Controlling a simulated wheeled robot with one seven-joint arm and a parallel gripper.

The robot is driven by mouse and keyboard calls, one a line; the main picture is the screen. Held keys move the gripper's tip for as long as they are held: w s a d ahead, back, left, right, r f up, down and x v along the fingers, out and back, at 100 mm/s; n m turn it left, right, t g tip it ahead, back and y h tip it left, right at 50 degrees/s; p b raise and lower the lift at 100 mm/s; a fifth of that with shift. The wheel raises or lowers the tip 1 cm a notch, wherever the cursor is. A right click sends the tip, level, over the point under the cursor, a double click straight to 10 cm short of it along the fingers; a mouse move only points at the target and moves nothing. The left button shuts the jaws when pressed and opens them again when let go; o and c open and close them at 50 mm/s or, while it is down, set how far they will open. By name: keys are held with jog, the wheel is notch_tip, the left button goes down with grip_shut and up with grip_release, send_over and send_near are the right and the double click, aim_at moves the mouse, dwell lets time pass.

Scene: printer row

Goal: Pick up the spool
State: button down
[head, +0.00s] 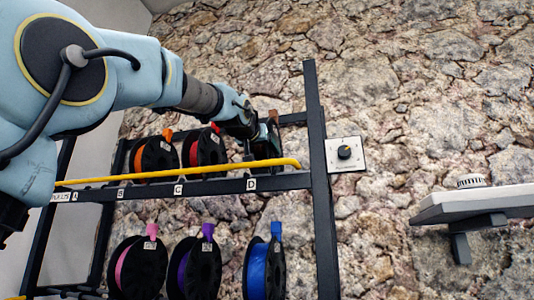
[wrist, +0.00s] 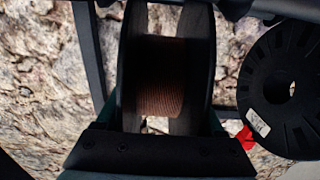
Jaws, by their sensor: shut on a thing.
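A spool with brown filament (wrist: 160,75) fills the middle of the wrist view, between its dark flanges. In the head view the spool (head: 272,131) shows only partly, at the right end of the upper rack row above label D. My gripper (head: 245,125) reaches it from the left and is shut on it. The gripper body (wrist: 160,150) also shows along the bottom of the wrist view. My arm and gripper hide much of the spool in the head view, and I cannot tell whether it still touches the rack.
An orange spool (head: 155,157) and a red spool (head: 205,150) stand to the left on the upper row, behind a yellow bar (head: 190,171). Pink, purple and blue spools (head: 264,270) fill the lower row. A black post (head: 317,150) and wall dial (head: 345,153) are at the right.

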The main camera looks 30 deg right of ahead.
jog(key=shift+r, duration=0.15)
notch_tip(320, 180, up, 9)
jog(key=shift+f, duration=0.1)
jog(key=shift+r, duration=0.5)
dwell(0.3)
dwell(0.7)
